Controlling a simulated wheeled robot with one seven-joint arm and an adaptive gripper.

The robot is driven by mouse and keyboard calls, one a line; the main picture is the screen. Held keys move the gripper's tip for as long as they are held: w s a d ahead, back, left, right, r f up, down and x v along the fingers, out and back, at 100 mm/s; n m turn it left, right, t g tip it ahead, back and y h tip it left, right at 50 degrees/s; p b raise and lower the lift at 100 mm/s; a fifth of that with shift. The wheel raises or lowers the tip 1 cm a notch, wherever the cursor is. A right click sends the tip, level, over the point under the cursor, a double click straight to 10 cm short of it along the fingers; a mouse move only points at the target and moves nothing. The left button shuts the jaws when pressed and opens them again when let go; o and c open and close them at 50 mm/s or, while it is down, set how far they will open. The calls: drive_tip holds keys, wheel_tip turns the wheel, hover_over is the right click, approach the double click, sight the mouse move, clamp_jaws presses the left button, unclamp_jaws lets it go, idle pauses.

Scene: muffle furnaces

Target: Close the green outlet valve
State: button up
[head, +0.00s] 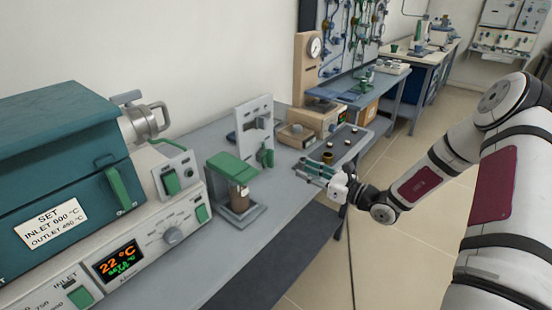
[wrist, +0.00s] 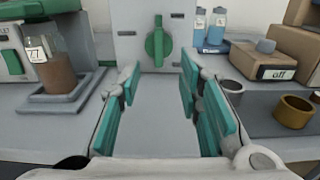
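A grey upright panel (head: 254,122) carries a green valve handle (head: 267,155) low on its front. In the wrist view the green handle (wrist: 158,42) stands upright on its round hub, straight ahead and beyond the fingertips. No label on it can be read. My gripper (head: 312,170) is to the right of the panel in the head view. In the wrist view my gripper (wrist: 160,78) is open and empty, its teal fingers spread to either side of the handle's line, with a gap to the panel.
A green-topped stand with a brown-filled jar (head: 239,196) stands left of the panel. A teal furnace (head: 60,170) with a metal pipe (head: 148,122) is farther left. A tan box (wrist: 275,62) and brass cup (wrist: 295,110) lie right. Bench before the panel is clear.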

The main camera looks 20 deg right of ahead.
sight(273, 156)
drive_tip(key=b+x, duration=0.1)
drive_tip(key=x, duration=1.1)
clamp_jaws()
